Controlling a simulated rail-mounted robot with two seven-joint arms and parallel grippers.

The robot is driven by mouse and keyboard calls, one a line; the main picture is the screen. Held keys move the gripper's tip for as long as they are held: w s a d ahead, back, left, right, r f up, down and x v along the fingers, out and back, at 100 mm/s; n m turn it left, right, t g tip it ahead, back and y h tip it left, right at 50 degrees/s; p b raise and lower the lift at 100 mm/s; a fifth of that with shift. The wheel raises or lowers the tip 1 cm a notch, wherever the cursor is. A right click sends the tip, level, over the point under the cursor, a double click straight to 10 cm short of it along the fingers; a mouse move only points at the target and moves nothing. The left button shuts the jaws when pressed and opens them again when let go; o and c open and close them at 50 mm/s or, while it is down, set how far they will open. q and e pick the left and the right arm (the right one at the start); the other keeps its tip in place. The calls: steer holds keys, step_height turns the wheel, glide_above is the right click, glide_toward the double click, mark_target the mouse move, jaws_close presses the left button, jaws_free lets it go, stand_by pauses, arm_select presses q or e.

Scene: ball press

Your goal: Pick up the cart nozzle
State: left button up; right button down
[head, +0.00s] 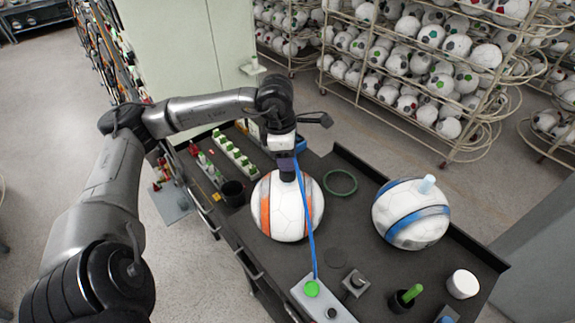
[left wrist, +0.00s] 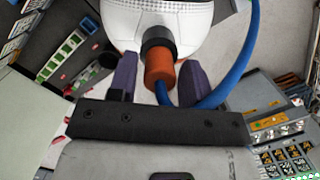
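The cart nozzle is an orange cylinder with a black collar in the left wrist view (left wrist: 160,70); a blue hose (head: 304,215) is attached to it. The hose runs down to a grey box with a green button (head: 312,289) at the front of the cart. My left gripper (head: 287,163) is above the white ball with orange stripes (head: 288,207). In the left wrist view its two purple fingers (left wrist: 160,82) stand on either side of the nozzle, with a gap showing at the left finger. My right gripper is not in view.
A white ball with blue stripes (head: 411,214) sits on the right of the dark cart top (head: 345,215). A green ring (head: 340,182), a black cup (head: 233,193) and a white cylinder (head: 463,284) stand around. Racks of balls (head: 420,65) are behind.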

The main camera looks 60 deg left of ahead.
arm_select(q)
steer(key=c, duration=0.7)
steer(key=shift+r, duration=0.15)
